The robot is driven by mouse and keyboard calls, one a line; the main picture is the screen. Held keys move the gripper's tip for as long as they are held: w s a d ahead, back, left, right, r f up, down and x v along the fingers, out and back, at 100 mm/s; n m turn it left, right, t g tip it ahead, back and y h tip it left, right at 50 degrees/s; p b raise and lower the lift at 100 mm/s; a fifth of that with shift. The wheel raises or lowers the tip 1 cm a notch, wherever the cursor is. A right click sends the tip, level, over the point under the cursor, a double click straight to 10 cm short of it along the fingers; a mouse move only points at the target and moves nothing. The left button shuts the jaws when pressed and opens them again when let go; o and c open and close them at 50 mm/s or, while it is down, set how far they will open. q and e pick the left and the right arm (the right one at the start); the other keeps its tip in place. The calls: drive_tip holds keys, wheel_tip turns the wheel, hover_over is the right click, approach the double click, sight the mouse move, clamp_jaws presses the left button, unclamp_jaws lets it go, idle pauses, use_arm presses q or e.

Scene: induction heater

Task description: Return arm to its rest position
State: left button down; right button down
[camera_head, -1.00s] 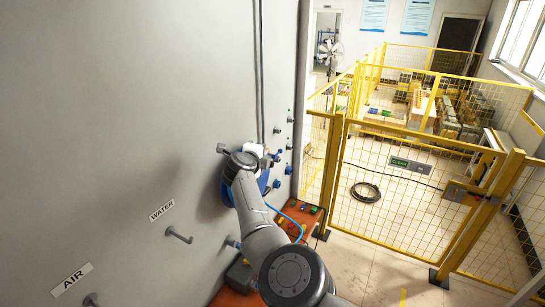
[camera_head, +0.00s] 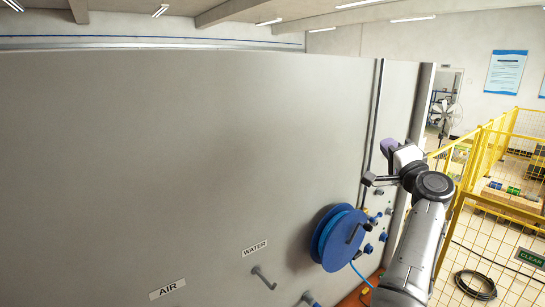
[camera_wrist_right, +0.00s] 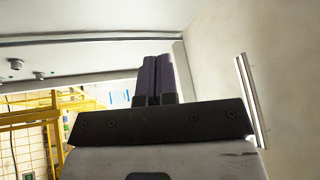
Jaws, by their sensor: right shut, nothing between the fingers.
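My right arm comes up from the bottom right in the head view. Its gripper (camera_head: 388,146) is raised above and to the right of the blue hose reel, close to the grey panel's right edge. In the right wrist view the two dark fingers (camera_wrist_right: 157,80) lie together with nothing between them. Whether the gripper touches the panel cannot be told, but it appears clear of it. My left gripper is not in view.
The large grey panel (camera_head: 180,150) fills the left. On it are the blue reel (camera_head: 335,240), a pipe labelled WATER (camera_head: 264,279) and several blue fittings. A yellow mesh fence (camera_head: 500,200) stands at right. A coiled black hose (camera_head: 475,285) lies on the floor behind it.

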drive_tip(key=s+d+n+g, duration=0.2)
drive_tip(key=s+d+n, duration=0.2)
drive_tip(key=s, duration=0.3)
drive_tip(key=s+f+n+g+h, duration=0.2)
drive_tip(key=s+f+g+h, duration=0.1)
drive_tip(key=s+f, duration=0.55)
drive_tip(key=s+a+f+n+g, duration=0.2)
drive_tip(key=s+a+f, duration=0.2)
drive_tip(key=s+f, duration=0.55)
drive_tip(key=s+a+f+n+g, duration=0.35)
drive_tip(key=s+f, duration=0.35)
drive_tip(key=f, duration=0.5)
drive_tip(key=s+a+f+n+g, duration=0.1)
drive_tip(key=s+a+f, duration=0.3)
drive_tip(key=s+f, duration=0.6)
drive_tip(key=s+f+g+h, duration=0.1)
drive_tip(key=s+f+g, duration=0.5)
drive_tip(key=s+f, duration=1.05)
wheel_tip(320, 180, down, 52)
drive_tip(key=b, duration=5.2)
drive_tip(key=shift+r+n, duration=0.15)
drive_tip(key=shift+n, duration=0.3)
